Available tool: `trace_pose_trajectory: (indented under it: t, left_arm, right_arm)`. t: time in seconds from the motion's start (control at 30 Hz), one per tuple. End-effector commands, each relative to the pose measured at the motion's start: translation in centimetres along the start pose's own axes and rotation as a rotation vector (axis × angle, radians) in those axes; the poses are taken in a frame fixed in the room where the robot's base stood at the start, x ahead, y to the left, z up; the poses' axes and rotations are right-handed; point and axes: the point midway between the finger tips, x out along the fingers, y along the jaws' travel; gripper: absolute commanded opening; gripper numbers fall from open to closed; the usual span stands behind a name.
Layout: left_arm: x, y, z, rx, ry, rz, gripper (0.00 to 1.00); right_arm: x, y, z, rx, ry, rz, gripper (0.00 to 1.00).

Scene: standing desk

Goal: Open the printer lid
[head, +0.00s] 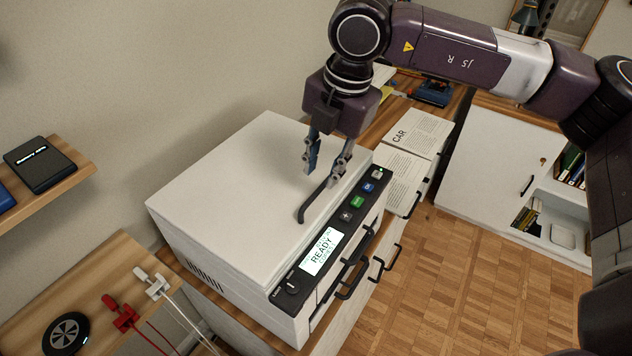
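The white printer (200,262) stands on a wooden-topped cabinet, its wide flat lid (240,175) lying down shut. A dark lid handle (318,198) runs along the lid's front edge, above the black control panel with a lit READY screen (323,252). My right gripper (325,178) comes down from the upper right with its fingers spread. The fingertips are at the far end of the handle; whether they touch it I cannot tell. My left gripper is not in view.
Papers (418,132) lie on the surface behind the printer. A wall shelf with a dark box (40,163) is at left. A lower shelf holds a black disc (67,334) and red and white cabled items. Drawer handles stick out in front; the parquet floor is clear.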

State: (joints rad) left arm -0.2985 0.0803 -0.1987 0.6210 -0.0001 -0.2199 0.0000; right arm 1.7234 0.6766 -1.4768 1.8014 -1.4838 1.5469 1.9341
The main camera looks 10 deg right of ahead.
Motion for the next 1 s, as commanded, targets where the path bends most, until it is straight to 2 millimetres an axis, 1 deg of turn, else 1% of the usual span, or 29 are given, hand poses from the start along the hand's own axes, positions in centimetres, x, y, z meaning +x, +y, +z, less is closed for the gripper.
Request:
trace_pose_trajectory:
  t: [0.03, 0.1, 0.3, 0.5, 0.7, 0.77, 0.93, 1.0]
  left_arm:
    - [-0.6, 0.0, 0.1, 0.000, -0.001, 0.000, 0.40]
    - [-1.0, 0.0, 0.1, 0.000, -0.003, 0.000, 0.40]
    - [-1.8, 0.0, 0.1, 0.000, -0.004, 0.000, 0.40]
    - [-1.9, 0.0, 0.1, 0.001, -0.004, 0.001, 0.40]
    - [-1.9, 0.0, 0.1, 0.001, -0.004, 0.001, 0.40]
    - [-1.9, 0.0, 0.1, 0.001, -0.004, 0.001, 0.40]
    - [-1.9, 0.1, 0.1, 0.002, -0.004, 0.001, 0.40]
    - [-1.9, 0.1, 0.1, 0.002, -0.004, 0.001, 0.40]
  right_arm:
    - [0.7, -0.1, -0.2, -0.002, 0.005, -0.004, 0.26]
    - [1.8, 0.0, -0.1, -0.002, 0.005, -0.003, 0.26]
    - [4.7, 0.0, -0.2, -0.002, 0.005, -0.002, 0.26]
    - [5.8, 0.0, -0.2, -0.003, 0.005, 0.001, 0.26]
    - [5.9, 0.0, -0.2, -0.003, 0.005, 0.002, 0.26]
    - [5.9, 0.0, -0.2, -0.003, 0.005, 0.002, 0.20]
    - [5.9, 0.0, -0.2, -0.003, 0.005, 0.002, 0.02]
    - [5.9, 0.0, -0.2, -0.003, 0.005, 0.002, 0.00]
